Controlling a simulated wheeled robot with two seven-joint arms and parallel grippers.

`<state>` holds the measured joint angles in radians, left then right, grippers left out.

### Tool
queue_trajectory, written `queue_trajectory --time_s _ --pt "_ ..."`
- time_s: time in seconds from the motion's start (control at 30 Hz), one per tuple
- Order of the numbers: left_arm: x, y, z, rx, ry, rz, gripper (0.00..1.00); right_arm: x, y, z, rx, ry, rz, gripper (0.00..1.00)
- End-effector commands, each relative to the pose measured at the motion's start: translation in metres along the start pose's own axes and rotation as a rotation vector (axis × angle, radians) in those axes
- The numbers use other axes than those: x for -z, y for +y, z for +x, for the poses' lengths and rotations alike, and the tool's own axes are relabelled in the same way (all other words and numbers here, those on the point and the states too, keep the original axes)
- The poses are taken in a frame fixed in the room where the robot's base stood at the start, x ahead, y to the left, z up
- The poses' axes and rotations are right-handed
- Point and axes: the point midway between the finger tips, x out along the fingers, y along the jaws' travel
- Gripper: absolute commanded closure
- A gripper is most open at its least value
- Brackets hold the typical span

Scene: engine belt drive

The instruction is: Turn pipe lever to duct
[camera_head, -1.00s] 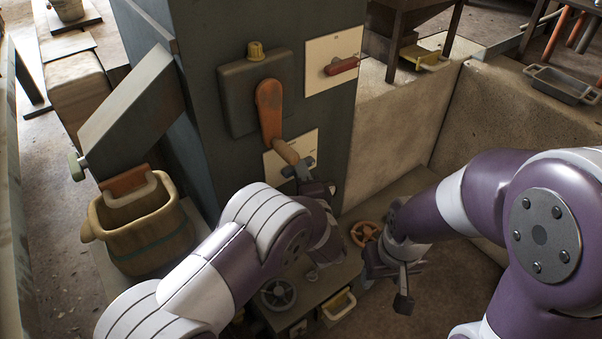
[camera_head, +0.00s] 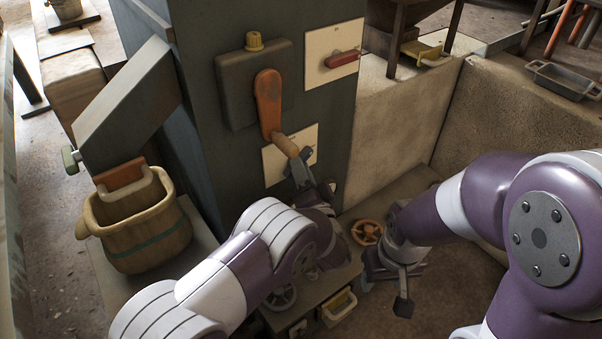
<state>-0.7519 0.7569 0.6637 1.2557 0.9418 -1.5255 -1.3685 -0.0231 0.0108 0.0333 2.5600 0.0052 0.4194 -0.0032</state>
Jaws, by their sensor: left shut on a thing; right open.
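The lever (camera_head: 268,98) has an orange arm and a wooden handle (camera_head: 285,145). It is mounted on a dark box on the grey-blue cabinet. The arm hangs down and the handle slants toward the lower right. My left gripper (camera_head: 300,162) is at the handle's lower end, its blue-grey fingertips on either side, shut on it. The fingers partly hide the handle's end. My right gripper (camera_head: 402,288) is open and empty, low to the right and apart from the lever. No marking for a duct position is readable.
A red handle (camera_head: 342,60) sits on a pale plate to the right. An orange handwheel (camera_head: 367,232) lies below. A concrete wall (camera_head: 500,115) bounds the right.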

Motion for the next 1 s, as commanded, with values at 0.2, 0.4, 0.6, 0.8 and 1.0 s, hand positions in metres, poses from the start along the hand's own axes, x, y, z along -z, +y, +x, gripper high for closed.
queue_trajectory --time_s 0.2,0.4,0.6,0.8,1.0 --pt "-0.003 0.007 -0.002 0.076 0.0 -0.187 1.0 -0.002 0.0 0.018 0.0 0.0 0.0 0.47" --pt "-0.002 0.009 -0.002 0.149 0.0 -0.363 1.0 -0.004 0.0 0.032 0.0 0.0 0.0 0.47" --pt "-0.002 0.01 -0.001 0.219 -0.001 -0.533 1.0 -0.006 0.0 0.047 0.0 0.0 0.0 0.47" --pt "-0.001 0.011 -0.001 0.28 -0.002 -0.68 1.0 -0.007 0.0 0.06 0.0 0.0 0.0 0.47" --pt "0.001 0.011 0.0 0.326 -0.002 -0.789 1.0 -0.008 0.0 0.069 0.0 0.0 0.0 0.47"
